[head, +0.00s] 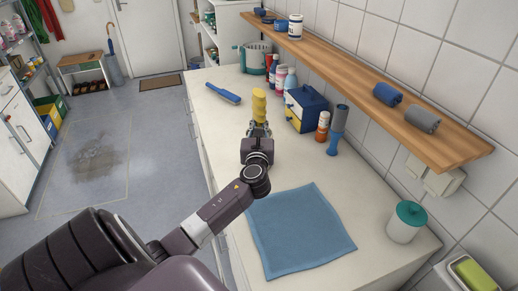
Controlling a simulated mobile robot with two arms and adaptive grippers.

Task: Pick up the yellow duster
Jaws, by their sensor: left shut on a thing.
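The yellow duster (259,104) looks like a narrow yellow roll standing upright over the white counter. My left gripper (259,124) reaches in from the lower left and is shut on the lower end of the duster. The fingers hide that lower end. I cannot tell whether the duster is touching the counter or raised a little above it. My right gripper is not in view.
A blue-and-yellow box (307,109), bottles and a blue-handled tool (335,135) stand close on the right. A blue brush (223,93) lies to the left. A blue cloth (301,232) lies flat in front; a wooden shelf (350,64) runs along the wall.

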